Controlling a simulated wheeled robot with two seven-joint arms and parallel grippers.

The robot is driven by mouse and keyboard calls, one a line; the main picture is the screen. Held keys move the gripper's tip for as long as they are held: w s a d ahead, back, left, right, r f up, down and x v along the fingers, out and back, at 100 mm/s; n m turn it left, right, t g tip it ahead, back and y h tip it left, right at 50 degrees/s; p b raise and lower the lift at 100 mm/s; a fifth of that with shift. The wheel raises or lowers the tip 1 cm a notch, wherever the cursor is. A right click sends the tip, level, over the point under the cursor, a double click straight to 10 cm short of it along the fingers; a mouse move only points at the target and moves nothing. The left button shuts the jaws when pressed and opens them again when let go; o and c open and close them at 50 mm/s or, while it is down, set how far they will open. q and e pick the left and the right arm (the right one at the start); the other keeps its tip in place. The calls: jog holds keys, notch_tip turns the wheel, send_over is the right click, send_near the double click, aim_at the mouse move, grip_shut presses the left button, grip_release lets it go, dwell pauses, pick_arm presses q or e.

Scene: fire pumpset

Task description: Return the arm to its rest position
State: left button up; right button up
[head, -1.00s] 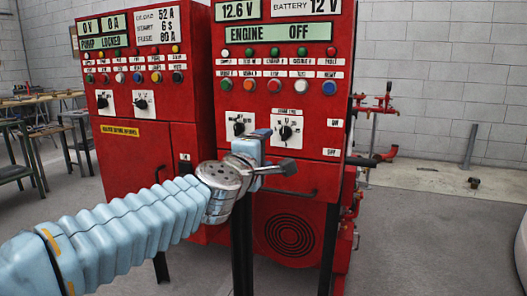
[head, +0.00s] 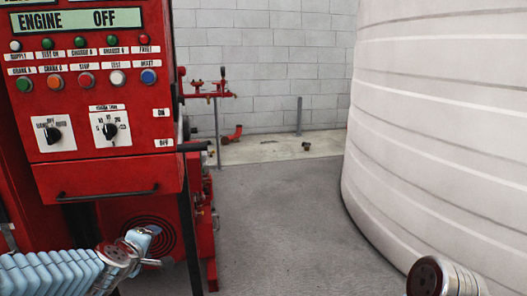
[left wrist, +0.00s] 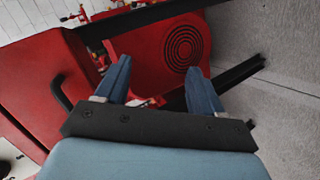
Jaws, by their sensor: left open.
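My left arm comes in low from the left in the head view, with its pale blue ribbed sleeve and metal wrist. My left gripper (head: 148,246) is in front of the lower part of the red engine control cabinet (head: 100,180). In the left wrist view the left gripper (left wrist: 160,82) has its two blue fingers spread wide with nothing between them. Past them are the red cabinet's lower front and its round black grille (left wrist: 184,48). A metal joint of my right arm shows at the bottom right of the head view; its gripper is out of frame.
A large white ribbed tank (head: 440,130) fills the right side. Grey floor (head: 285,220) is open between the cabinet and tank. Red piping (head: 212,90) stands behind the cabinet. The cabinet handle (head: 108,193) and dark leg (head: 190,250) are near my left gripper.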

pick_arm(q)
jog(key=s+d+f+m+g+h, duration=0.1)
jog(key=s+d+f+m+g, duration=0.2)
jog(key=f, duration=0.6)
jog(key=s+d+f+m+g+h, duration=0.1)
jog(key=s+d+f+m, duration=0.15)
jog(key=d+f, duration=0.45)
jog(key=s+d+f+m+g+h, duration=0.1)
jog(key=s+f+m+g, duration=0.15)
jog(key=f, duration=0.85)
jog(key=s+d+f+m+g+h, duration=0.1)
jog(key=s+d+f, duration=0.3)
jog(key=s, duration=0.5)
jog(key=s+d+f+m+g, duration=0.3)
jog(key=s+d+f+g, duration=0.1)
jog(key=s+f, duration=0.4)
jog(key=shift+s+f+m+h, duration=0.4)
jog(key=shift+s, duration=0.15)
